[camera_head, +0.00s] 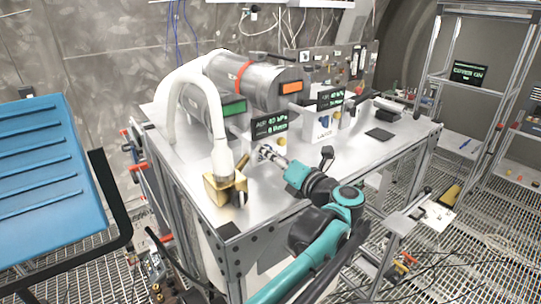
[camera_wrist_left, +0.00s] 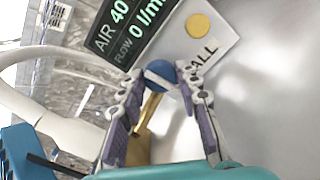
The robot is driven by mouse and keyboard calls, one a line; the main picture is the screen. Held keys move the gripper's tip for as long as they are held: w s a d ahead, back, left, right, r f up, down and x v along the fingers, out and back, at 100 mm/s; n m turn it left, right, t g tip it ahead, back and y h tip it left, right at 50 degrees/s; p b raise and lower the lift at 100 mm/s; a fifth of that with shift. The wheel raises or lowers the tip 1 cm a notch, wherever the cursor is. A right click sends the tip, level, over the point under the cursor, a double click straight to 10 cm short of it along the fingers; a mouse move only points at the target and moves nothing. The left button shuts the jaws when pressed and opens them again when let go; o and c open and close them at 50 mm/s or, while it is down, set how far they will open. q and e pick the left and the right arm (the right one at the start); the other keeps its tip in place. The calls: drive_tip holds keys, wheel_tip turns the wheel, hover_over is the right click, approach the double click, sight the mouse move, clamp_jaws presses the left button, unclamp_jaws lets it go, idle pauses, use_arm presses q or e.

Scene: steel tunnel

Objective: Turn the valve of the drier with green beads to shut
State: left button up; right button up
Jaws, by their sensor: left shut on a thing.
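Two grey cylinders lie on the bench in the head view. One has a green window (camera_head: 234,108), the other an orange window (camera_head: 291,88); single beads are too small to tell. A brass valve block (camera_head: 222,188) stands at the bench's near corner under a white hose (camera_head: 190,82). My left gripper (camera_head: 264,153) is just right of the block. My right gripper is not in view.
A display (camera_head: 270,127) reading AIR 40 and flow 0 stands close behind the gripper. A white panel with a yellow disc (camera_wrist_left: 198,25) is beside it. A blue ribbed panel (camera_head: 50,180) is at left, a metal frame rack at right.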

use_arm(q)
drive_tip(key=shift+m, duration=0.6)
drive_tip(key=o, duration=1.2)
drive_tip(key=shift+c, duration=0.2)
drive_tip(key=shift+s+d, duration=0.1)
drive_tip(key=v, duration=1.1)
drive_tip(key=shift+s+d, duration=0.2)
drive_tip(key=shift+s, duration=0.1)
